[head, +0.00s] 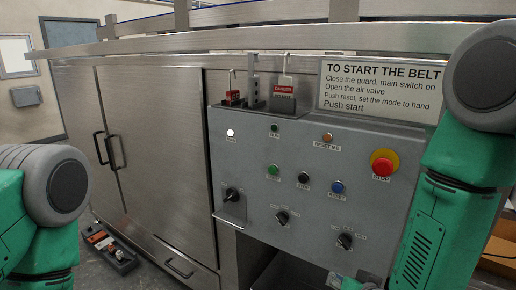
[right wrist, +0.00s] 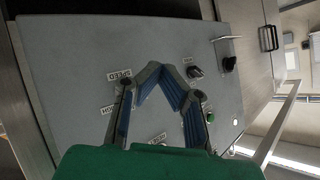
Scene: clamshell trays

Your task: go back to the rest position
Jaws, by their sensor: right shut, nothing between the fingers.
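My right gripper (right wrist: 163,74) shows in the right wrist view with its blue-padded fingers brought together and nothing held. It is in front of the grey control panel (right wrist: 75,60), whose face fills much of that view; I cannot tell the exact gap. In the head view my right arm comes down along the right side of the panel (head: 250,157), and the gripper end is mostly cut off at the bottom edge. My left arm shows at the left edge of the head view, but its gripper is out of view.
The panel carries a red emergency stop (head: 382,163), several buttons and black selector knobs (head: 345,241). An instruction sign (head: 380,88) stands above it. Steel cabinet doors (head: 150,130) are at the left. A tray of items (head: 108,246) lies on the floor.

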